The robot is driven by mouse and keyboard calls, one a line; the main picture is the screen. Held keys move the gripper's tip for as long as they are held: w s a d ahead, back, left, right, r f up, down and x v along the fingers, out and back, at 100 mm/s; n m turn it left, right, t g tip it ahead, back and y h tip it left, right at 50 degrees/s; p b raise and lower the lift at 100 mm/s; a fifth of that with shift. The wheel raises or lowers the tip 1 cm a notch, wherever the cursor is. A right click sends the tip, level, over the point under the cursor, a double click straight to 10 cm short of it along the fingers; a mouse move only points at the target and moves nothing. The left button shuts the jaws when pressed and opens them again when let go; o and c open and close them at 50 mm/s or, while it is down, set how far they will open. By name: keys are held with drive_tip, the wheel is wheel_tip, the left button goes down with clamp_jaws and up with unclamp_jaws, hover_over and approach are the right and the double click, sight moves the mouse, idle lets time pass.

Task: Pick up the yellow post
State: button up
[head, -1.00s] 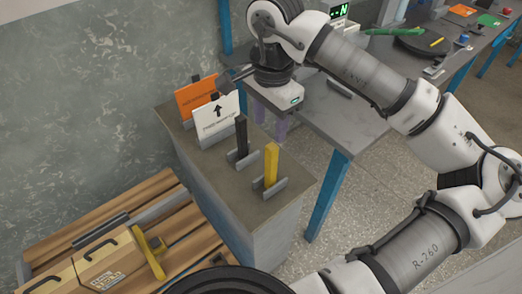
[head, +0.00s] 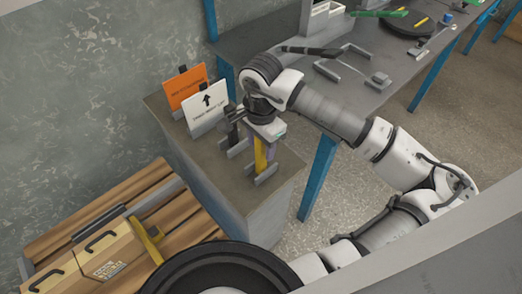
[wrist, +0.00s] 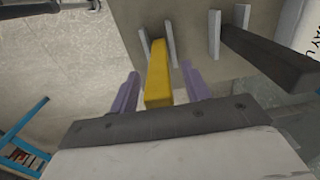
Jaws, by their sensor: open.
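The yellow post (head: 260,157) stands upright in a grey holder (head: 266,174) near the front end of a grey counter (head: 200,150). In the wrist view the yellow post (wrist: 158,78) lies between the two purple fingers of my gripper (wrist: 157,90), with a gap on each side. My gripper (head: 264,150) is open, over the upper part of the post in the head view, and hides its top. A black post (head: 233,133) stands in its own holder just behind; it also shows in the wrist view (wrist: 265,58).
An orange sign (head: 184,86) and a white arrow sign (head: 206,107) stand farther back on the counter. A grey table (head: 290,75) is behind my arm.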

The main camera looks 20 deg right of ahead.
drive_tip(key=shift+f, duration=0.8)
clamp_jaws()
drive_tip(key=shift+r, duration=0.2)
